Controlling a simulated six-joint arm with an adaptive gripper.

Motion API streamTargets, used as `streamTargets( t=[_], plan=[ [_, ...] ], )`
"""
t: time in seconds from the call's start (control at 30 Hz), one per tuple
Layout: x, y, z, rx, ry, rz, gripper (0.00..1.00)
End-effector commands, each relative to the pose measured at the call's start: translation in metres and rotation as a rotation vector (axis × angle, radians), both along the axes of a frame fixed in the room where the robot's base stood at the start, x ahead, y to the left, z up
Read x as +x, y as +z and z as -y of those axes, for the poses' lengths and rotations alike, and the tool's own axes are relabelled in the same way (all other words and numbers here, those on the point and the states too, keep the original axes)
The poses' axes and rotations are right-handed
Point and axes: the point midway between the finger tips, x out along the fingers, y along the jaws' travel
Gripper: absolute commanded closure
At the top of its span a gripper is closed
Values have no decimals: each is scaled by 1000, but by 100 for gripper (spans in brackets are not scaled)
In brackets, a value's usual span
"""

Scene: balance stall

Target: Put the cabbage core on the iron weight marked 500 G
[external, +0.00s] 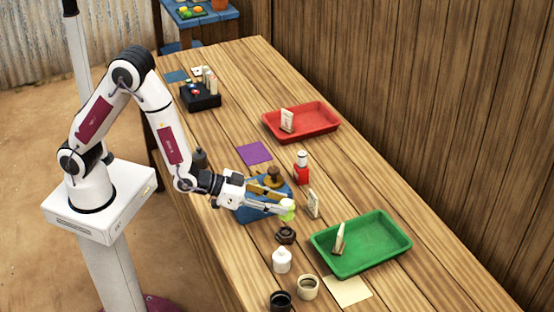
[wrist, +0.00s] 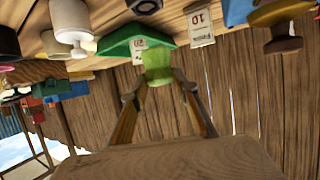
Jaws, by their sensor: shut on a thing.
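My gripper (external: 284,206) is shut on a pale green cabbage core (external: 288,214), holding it above the table in front of the blue balance. In the wrist view the core (wrist: 158,68) sits between the two fingertips (wrist: 160,90). A dark iron weight (external: 286,235) stands on the table just below and nearer the camera than the core, apart from it. A dark piece at the top edge of the wrist view (wrist: 145,5) looks like this weight. Its marking cannot be read.
The blue balance (external: 252,214) with brass pans is under my wrist. A white bottle (external: 281,262), black cup (external: 280,301) and cream cup (external: 307,288) stand near the weight. A green tray (external: 400,240) is at right, with a small card (external: 313,205) and a red bottle (external: 301,172) behind.

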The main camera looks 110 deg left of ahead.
Motion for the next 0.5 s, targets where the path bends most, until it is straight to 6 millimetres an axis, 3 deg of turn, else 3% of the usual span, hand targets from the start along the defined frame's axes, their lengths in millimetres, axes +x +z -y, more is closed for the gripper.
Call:
streamTargets(
  t=[0.2, 0.5],
  plan=[
    [0, -17, 0, 0, 0, -1, 92],
    [0, -19, 0, 0, -1, 1, 92]
  ],
)
